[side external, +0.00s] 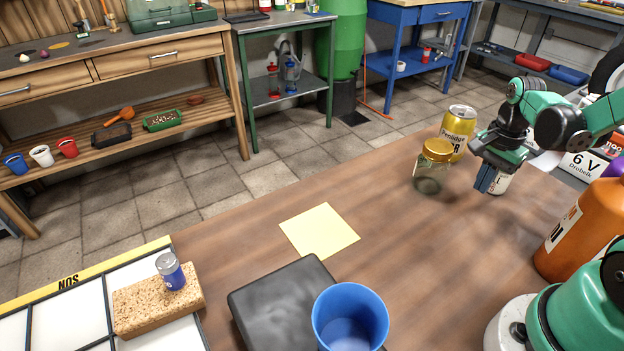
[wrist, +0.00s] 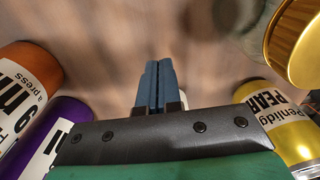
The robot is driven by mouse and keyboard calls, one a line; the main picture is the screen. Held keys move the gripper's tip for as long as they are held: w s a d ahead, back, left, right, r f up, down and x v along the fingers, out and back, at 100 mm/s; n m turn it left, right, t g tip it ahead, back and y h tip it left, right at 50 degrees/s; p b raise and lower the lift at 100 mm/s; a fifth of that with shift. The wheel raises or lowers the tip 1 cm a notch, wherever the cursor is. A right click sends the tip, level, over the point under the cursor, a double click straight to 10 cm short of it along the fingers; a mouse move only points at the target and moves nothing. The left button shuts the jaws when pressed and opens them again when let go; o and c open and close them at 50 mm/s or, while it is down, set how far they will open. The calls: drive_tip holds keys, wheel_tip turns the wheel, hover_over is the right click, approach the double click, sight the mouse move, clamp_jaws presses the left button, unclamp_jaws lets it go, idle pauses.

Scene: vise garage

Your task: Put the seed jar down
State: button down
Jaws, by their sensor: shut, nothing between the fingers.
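The seed jar (side external: 431,169) is clear glass with a gold lid and looks nearly empty. In the side external view it stands on the brown wooden table, apparently upright, left of my gripper (side external: 484,180) and apart from it. In the wrist view its gold lid (wrist: 284,28) shows at the upper right, cut off by the frame edge. My gripper's blue fingers (wrist: 155,84) are together and empty, pointing down above the table.
A yellow can (side external: 460,127) stands close behind the jar. A white can (side external: 499,183) is partly hidden by my gripper. An orange bottle (side external: 572,238) stands at the right. The table around the yellow paper square (side external: 319,231) is clear; a blue cup (side external: 350,320) stands at the front.

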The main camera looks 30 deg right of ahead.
sight(501, 172)
drive_tip(key=shift+d+f, duration=0.15)
drive_tip(key=shift+f, duration=0.35)
drive_tip(key=shift+d+f, duration=0.15)
drive_tip(key=shift+f, duration=0.35)
drive_tip(key=shift+d, duration=1.2)
drive_tip(key=shift+w+d, duration=0.1)
drive_tip(key=shift+d, duration=0.4)
drive_tip(key=shift+r, duration=0.1)
drive_tip(key=shift+d, duration=1.85)
drive_tip(key=shift+a, duration=0.1)
drive_tip(key=a, duration=0.3)
drive_tip(key=shift+a, duration=0.3)
wheel_tip(501, 172, up, 10)
